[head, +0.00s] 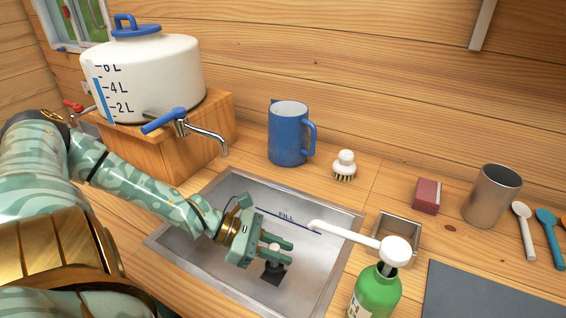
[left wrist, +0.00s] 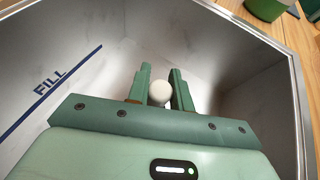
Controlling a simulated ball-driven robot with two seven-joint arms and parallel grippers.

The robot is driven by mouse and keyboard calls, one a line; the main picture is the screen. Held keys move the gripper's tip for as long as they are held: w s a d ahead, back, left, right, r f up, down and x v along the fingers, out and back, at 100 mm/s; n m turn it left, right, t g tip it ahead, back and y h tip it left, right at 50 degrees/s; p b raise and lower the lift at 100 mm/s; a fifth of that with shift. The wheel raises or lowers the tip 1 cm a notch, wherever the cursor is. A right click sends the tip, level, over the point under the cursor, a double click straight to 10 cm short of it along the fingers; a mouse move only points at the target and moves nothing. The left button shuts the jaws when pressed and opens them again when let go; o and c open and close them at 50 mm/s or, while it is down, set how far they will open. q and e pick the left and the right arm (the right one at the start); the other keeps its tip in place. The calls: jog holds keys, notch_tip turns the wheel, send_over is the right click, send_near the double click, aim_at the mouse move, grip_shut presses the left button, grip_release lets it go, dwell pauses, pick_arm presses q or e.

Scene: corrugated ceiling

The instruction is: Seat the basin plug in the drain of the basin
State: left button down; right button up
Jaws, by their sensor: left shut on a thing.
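The basin (head: 330,219) is a square steel sink set into the wooden counter, with a blue FILL line on its wall. My left gripper (head: 287,251) is inside it, low over the floor. It is shut on the basin plug, whose pale round knob (left wrist: 159,92) shows between the two fingers in the left wrist view. In the head view a dark shape (head: 273,273) lies just below the fingers. I cannot tell how much of it is plug and how much is drain. Whether the plug touches the drain is hidden. My right gripper is not in view.
A white water tank (head: 150,75) on a wooden block has its tap (head: 205,136) over the basin's back left. A white pump spout on a green bottle (head: 377,292) reaches over the right rim. A blue jug (head: 288,138), brush (head: 344,166), sponge (head: 427,195) and steel cup (head: 492,194) stand behind.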

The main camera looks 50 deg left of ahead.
aim_at(279, 265)
pick_arm(q)
notch_tip(279, 265, down, 4)
jog(key=b, duration=0.2)
jog(key=shift+s+b, duration=0.1)
jog(key=shift+b, duration=0.2)
jog(key=shift+r, duration=0.2)
jog(key=c, duration=1.2)
grip_release()
jog(key=shift+c, duration=0.2)
